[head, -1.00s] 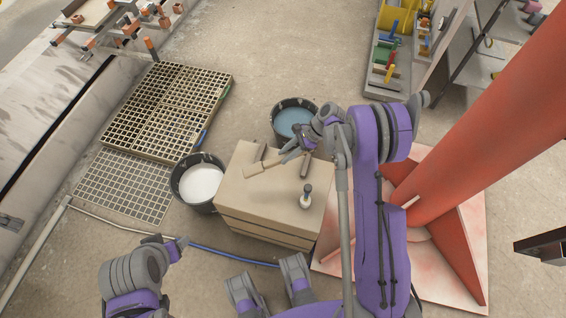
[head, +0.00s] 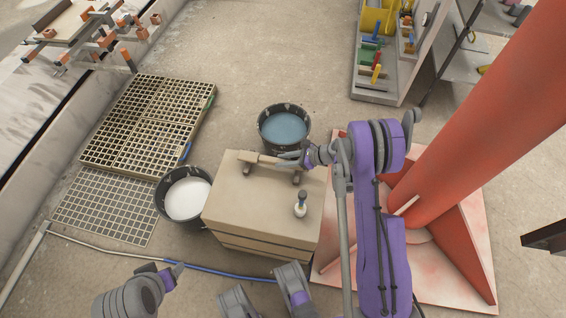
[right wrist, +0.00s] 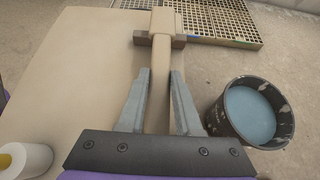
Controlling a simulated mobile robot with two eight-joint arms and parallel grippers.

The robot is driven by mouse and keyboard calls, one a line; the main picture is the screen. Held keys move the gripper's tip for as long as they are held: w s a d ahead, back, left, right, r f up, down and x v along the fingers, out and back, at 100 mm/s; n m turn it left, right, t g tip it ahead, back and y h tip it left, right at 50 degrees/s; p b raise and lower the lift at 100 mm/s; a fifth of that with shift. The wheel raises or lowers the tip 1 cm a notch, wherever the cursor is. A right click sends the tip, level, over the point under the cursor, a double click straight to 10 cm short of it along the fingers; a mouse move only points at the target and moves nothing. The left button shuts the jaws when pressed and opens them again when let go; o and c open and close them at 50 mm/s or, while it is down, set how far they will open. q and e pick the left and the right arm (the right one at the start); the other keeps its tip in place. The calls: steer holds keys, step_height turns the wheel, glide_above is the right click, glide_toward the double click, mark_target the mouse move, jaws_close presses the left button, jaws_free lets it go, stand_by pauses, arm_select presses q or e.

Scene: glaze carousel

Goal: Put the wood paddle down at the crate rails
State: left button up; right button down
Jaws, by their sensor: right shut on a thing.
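The wood paddle (head: 268,160) lies level across the top of the tan crate (head: 240,205), over its short dark rails. One rail (head: 297,179) shows near my right gripper; the far rail (right wrist: 178,42) crosses under the paddle in the right wrist view. My right gripper (head: 289,159) is shut on the paddle's handle (right wrist: 160,85), with a finger on each side. I cannot tell whether the paddle touches both rails. My left gripper (head: 175,271) is low at the left, away from the crate; its jaws are unclear.
A bucket of blue liquid (head: 285,128) stands behind the crate, a bucket of white liquid (head: 187,198) to its left. A red column (head: 480,140) rises at right. Grating (head: 150,120) lies at left.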

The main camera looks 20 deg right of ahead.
steer(key=shift+f, duration=0.8)
steer(key=c, duration=0.6)
jaws_free()
